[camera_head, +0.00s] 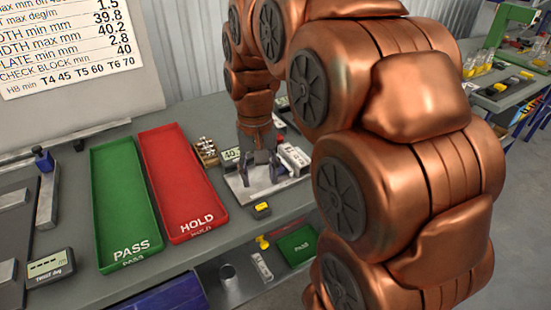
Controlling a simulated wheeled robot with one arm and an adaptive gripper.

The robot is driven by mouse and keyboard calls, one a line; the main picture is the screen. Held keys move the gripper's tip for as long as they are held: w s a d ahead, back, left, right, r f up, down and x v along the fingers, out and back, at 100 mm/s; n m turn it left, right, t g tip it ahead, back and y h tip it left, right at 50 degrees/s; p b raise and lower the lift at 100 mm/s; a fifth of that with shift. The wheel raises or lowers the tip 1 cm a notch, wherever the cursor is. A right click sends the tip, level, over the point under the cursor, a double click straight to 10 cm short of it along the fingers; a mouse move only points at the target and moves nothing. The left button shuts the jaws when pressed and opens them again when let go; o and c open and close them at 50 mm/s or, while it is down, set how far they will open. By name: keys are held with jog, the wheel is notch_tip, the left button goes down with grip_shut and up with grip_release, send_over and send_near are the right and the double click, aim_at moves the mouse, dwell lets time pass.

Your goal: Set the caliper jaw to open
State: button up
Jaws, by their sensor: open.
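My gripper (262,165) hangs at the end of my copper-coloured arm, over a pale flat plate (241,191) at the back of the bench. Its dark fingers are open and point down, close above the plate or touching it; I cannot tell which. I cannot clearly make out the caliper or its jaw. It may be the grey and dark parts at the plate, which are small and partly hidden by the gripper. A small block marked 40 (230,154) lies just left of the fingers.
The green PASS tray (122,195) and red HOLD tray (182,180) lie left on the grey bench. A small rack (206,151) stands beside the plate. A yellow-black item (261,210) lies at the front edge. A TWIST display (50,266) sits front left. My arm hides the right.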

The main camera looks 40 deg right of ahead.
aim_at(280, 163)
jog(key=w+d+m, duration=0.1)
jog(key=w+d, duration=0.3)
jog(key=w+d+f+m+b, duration=0.1)
jog(key=w+d, duration=0.2)
jog(key=d, duration=0.1)
jog(key=w+d+m+b, duration=0.1)
jog(key=w+d+m, duration=0.1)
jog(key=w+d, duration=0.2)
jog(key=shift+w+d+f+t, duration=0.3)
jog(key=shift+w+d+t, duration=0.05)
jog(key=shift+d+t, duration=0.1)
jog(key=shift+f+p, duration=0.9)
jog(key=shift+f, duration=2.9)
jog(key=shift+c, duration=0.2)
grip_shut()
